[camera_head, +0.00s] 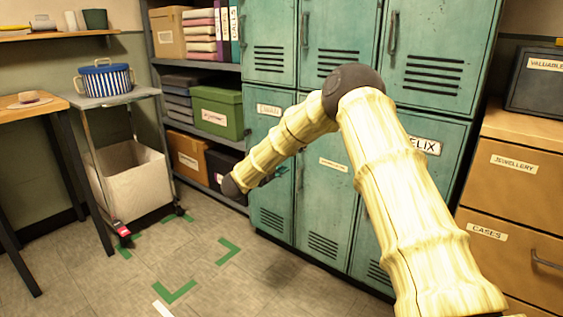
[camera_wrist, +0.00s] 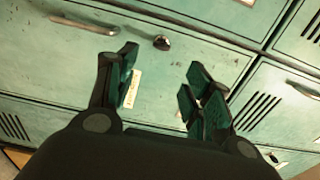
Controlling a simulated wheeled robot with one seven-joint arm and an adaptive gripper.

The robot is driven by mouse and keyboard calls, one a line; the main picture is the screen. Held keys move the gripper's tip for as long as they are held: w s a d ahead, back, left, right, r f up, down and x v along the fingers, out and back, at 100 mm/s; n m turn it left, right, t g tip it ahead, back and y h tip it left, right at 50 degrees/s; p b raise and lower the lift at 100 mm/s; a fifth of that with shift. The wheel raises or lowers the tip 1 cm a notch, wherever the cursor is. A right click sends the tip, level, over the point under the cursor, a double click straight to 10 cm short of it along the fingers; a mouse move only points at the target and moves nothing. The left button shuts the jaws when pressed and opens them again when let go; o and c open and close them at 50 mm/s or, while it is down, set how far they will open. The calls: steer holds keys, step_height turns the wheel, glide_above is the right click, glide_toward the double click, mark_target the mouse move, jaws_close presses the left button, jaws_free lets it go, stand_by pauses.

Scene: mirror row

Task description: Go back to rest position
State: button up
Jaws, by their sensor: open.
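My gripper (camera_wrist: 160,92) is open and empty in the wrist view, its two dark fingers spread apart in front of a teal locker door (camera_wrist: 60,70). That door has a metal handle (camera_wrist: 84,24), a round lock and a pale label. In the head view my pale yellow arm reaches forward and bends down to the left in front of the teal lockers (camera_head: 330,45). The gripper (camera_head: 276,175) shows there only as a small dark shape near the arm's end, partly hidden by my arm.
Shelves with a green box (camera_head: 218,110) stand left of the lockers. A trolley (camera_head: 115,98) carries a striped pot (camera_head: 104,80), with a white bin (camera_head: 133,182) below. Drawers (camera_head: 513,167) stand at the right. The floor with green corner marks (camera_head: 176,292) is clear.

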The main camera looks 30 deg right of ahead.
steer(key=s+a+f+n+t+y, duration=0.1)
steer(key=s+a+f+n+y, duration=0.35)
steer(key=f, duration=0.55)
steer(key=s+a+f+n+t+y, duration=0.2)
steer(key=s+a+f+n, duration=0.1)
steer(key=a+f+n, duration=0.5)
steer(key=s+a+f+n+t+y, duration=0.1)
steer(key=s+a+f+n+y, duration=0.3)
steer(key=f, duration=0.7)
steer(key=s+a+f+n+g+y, duration=0.2)
steer(key=s+a+f+n, duration=0.3)
steer(key=s, duration=0.6)
steer(key=s+a+f+n+g+y, duration=0.1)
steer(key=s+f+n+g+y, duration=0.1)
steer(key=s+f, duration=0.65)
steer(key=s+a+f+n+g+y, duration=0.1)
steer(key=s+a+f+n+g, duration=0.2)
steer(key=s, duration=1)
steer(key=s+n+g+y, duration=0.1)
steer(key=s+n+g, duration=0.35)
steer(key=s, duration=1.35)
step_height(320, 180, up, 36)
steer(key=p, duration=3.6)
steer(key=shift+w+a+r+t, duration=0.15)
steer(key=shift+w+t, duration=0.2)
steer(key=shift+w, duration=0.1)
